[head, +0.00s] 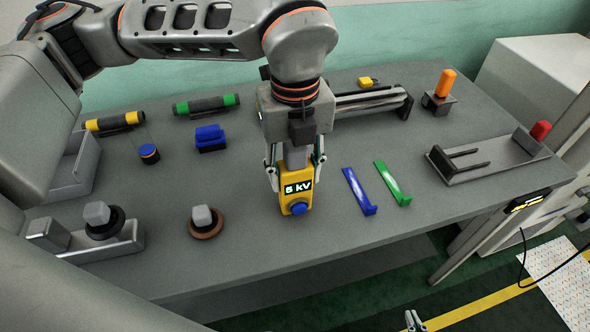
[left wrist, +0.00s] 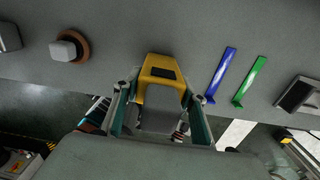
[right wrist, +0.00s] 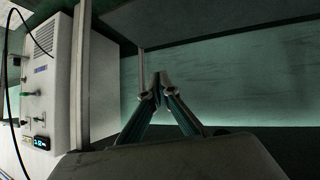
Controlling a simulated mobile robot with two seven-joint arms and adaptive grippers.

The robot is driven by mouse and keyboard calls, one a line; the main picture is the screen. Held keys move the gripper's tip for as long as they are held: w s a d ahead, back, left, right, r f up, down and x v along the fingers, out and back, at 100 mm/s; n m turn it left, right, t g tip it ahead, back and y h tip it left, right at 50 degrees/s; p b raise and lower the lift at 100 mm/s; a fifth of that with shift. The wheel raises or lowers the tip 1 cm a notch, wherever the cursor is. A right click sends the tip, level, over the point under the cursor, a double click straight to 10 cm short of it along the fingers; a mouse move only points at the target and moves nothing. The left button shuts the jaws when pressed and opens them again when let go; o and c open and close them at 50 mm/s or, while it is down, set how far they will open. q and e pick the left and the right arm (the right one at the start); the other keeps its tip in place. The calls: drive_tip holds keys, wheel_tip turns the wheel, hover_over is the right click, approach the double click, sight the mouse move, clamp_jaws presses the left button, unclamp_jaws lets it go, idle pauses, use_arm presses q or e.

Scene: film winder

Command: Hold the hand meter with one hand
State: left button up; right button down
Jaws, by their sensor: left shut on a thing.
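The hand meter (head: 285,187) is yellow, with a dark display reading what looks like "5 kV" and a blue knob at its near end. It is at the middle of the table in the head view, and its yellow body shows in the left wrist view (left wrist: 158,68). My left gripper (head: 294,168) is over it from above, its fingers shut on the meter's two sides. I cannot tell whether the meter touches the table. My right gripper (right wrist: 160,80) is shut and empty, low beyond the table's front edge; its tips show at the bottom of the head view (head: 414,320).
Right of the meter lie a blue strip (head: 359,191) and a green strip (head: 393,183). A grey knob on a brown base (head: 205,222) stands left. A grey fixture with a red handle (head: 490,157) is at the right. The table (head: 250,252) is clear near its front edge.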

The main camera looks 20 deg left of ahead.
idle(0.7)
